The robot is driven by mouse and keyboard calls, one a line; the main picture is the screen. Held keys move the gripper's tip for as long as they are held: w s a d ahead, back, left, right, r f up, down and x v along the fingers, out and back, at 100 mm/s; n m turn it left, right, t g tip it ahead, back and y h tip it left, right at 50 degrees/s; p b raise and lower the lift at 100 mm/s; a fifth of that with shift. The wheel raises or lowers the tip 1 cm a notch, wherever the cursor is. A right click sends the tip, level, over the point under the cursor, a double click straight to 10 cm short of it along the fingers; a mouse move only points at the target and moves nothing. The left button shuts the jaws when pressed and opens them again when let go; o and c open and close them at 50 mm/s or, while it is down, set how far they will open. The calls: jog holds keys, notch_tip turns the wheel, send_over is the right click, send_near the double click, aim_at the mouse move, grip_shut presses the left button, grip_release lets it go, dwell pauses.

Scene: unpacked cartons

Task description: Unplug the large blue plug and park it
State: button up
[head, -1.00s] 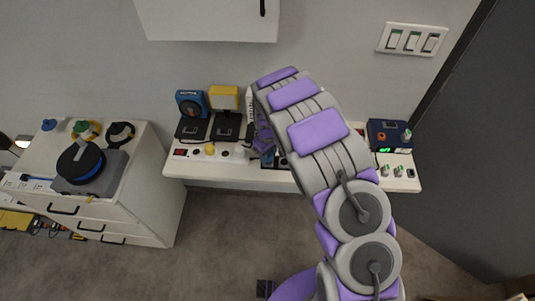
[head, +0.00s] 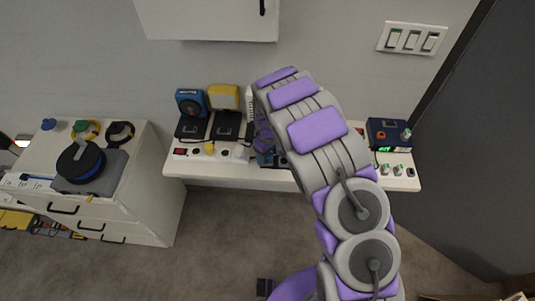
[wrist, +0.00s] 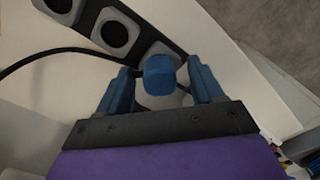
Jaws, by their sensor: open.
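In the wrist view a large blue plug (wrist: 159,76) stands between the two blue fingers of my gripper (wrist: 160,68). The fingers are open, one on each side, with a visible gap to the plug. In the head view my gripper (head: 264,155) is over the white bench and largely covered by my arm, so the plug is not clear there.
The white bench (head: 225,170) holds a blue device (head: 190,103), a yellow device (head: 223,97) and a dark blue box (head: 389,135). A white cabinet (head: 130,180) at left carries a black cable reel (head: 80,162) and coloured round items. A black cable (wrist: 50,55) runs near the plug.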

jog(key=shift+r, duration=0.15)
notch_tip(320, 180, up, 17)
jog(key=p, duration=0.3)
dwell(0.3)
jog(key=s+d+r+m, duration=0.3)
jog(key=s+d+r, duration=0.3)
jog(key=s, duration=0.3)
jog(key=s+d+r+m, duration=0.3)
jog(key=s+d+r, duration=0.4)
jog(key=s, duration=0.2)
jog(key=s+d+r+m+g, duration=0.1)
jog(key=s+d+m, duration=0.2)
jog(key=s, duration=1.9)
jog(key=shift+d+g, duration=0.15)
jog(key=shift+g, duration=0.25)
